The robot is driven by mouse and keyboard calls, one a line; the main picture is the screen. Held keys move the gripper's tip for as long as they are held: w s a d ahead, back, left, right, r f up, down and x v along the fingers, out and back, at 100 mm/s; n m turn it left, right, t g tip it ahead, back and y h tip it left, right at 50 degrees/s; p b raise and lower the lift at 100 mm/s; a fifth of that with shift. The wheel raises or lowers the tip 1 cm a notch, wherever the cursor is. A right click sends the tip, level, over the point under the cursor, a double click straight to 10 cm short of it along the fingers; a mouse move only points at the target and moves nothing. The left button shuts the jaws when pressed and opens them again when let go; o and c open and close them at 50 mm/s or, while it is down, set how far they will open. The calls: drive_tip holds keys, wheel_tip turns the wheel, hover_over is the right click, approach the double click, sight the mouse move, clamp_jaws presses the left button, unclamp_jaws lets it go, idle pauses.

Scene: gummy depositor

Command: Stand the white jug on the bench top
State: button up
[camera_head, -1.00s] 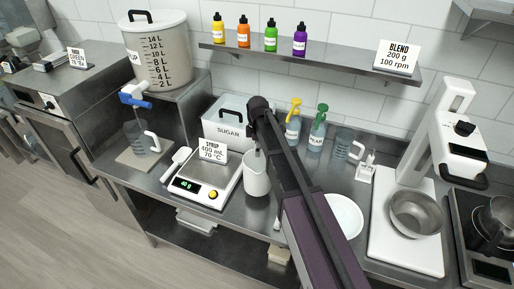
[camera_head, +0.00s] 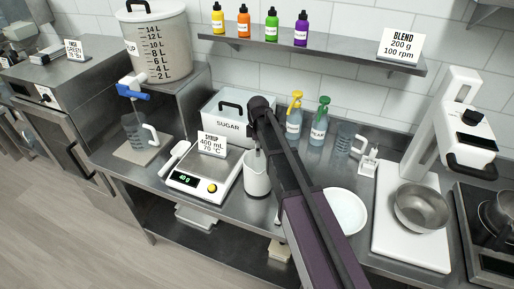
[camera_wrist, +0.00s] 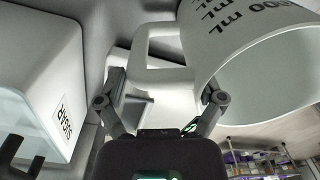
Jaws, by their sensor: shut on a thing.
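The white jug (camera_head: 257,176) is upright at the bench top (camera_head: 228,208), just right of the scale. I cannot tell whether its base touches the bench. In the wrist view the jug (camera_wrist: 262,70) fills the upper right, with its mouth toward the camera and volume marks on its wall. My gripper (camera_wrist: 160,92) is shut on the jug's handle, a finger on each side of it. In the head view my arm hides most of the gripper and part of the jug's upper right side.
The scale (camera_head: 186,180), reading 40 g, and a sign stand close left. The sugar bin (camera_head: 212,108) is behind. A white plate (camera_head: 346,212) lies to the right. Pump bottles (camera_head: 293,125) and a clear jug (camera_head: 344,140) stand at the back. The bench front edge is near.

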drive_tip(key=shift+f+b, duration=0.6)
idle(0.3)
drive_tip(key=o, duration=1)
drive_tip(key=shift+o, duration=0.2)
